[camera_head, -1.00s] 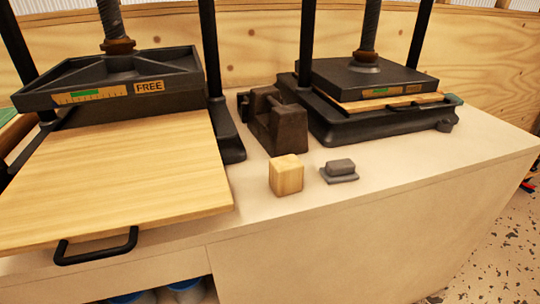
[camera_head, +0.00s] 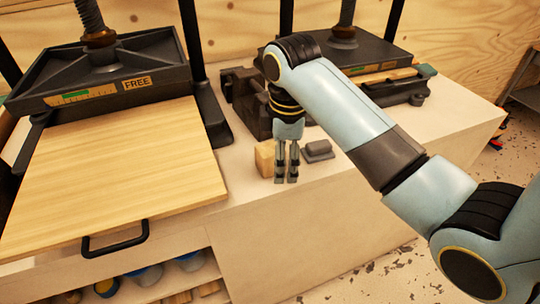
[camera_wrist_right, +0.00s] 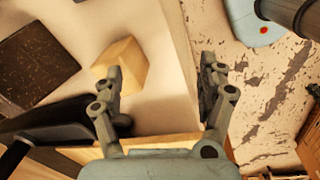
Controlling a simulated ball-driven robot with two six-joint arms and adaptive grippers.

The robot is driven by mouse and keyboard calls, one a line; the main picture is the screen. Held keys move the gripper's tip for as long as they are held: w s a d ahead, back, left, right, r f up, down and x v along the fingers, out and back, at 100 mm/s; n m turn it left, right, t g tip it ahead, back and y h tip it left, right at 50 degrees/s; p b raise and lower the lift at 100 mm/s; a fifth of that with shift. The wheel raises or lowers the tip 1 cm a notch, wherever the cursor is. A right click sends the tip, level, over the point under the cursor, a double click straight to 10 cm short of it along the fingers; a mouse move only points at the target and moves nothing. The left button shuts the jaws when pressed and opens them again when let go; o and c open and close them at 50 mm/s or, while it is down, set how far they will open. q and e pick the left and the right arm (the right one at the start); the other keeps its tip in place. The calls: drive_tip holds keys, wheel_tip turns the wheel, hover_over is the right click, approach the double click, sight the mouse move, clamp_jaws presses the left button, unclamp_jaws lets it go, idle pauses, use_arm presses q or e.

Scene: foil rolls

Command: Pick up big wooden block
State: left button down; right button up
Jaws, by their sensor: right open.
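The big wooden block (camera_head: 264,158) is a pale cube standing on the bench top near its front edge. My right gripper (camera_head: 286,180) points down just in front and to the right of it in the head view, partly covering it. In the right wrist view the block (camera_wrist_right: 122,62) lies on the left, beside and partly behind the left finger. The open, empty jaws (camera_wrist_right: 161,80) straddle the bench edge, and the block is not between them. My left gripper is not in view.
A small grey block (camera_head: 317,151) sits close right of the gripper. A dark iron stand (camera_head: 243,100) is behind. The left press (camera_head: 110,75) has a wooden board (camera_head: 115,170) with a black handle (camera_head: 113,243). Another press (camera_head: 375,50) stands behind my arm. Shelves are open below.

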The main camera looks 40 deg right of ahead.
sight(265, 147)
drive_tip(key=w+r+n, duration=0.1)
drive_tip(key=w, duration=0.1)
drive_tip(key=w+r+n, duration=0.1)
drive_tip(key=w, duration=0.1)
drive_tip(key=w+r+n, duration=0.1)
drive_tip(key=w+n, duration=0.1)
drive_tip(key=shift+w+d+g+y, duration=0.15)
drive_tip(key=shift+w+g+y, duration=0.15)
drive_tip(key=shift+w+g, duration=0.1)
drive_tip(key=shift+w, duration=0.25)
drive_tip(key=shift+n, duration=0.3)
wheel_tip(265, 147, down, 5)
drive_tip(key=shift+f, duration=0.1)
drive_tip(key=f, duration=0.3)
drive_tip(key=s+f+p, duration=0.1)
drive_tip(key=shift+d+f, duration=0.25)
drive_tip(key=shift+d, duration=0.05)
drive_tip(key=shift+f, duration=0.25)
drive_tip(key=c, duration=1.3)
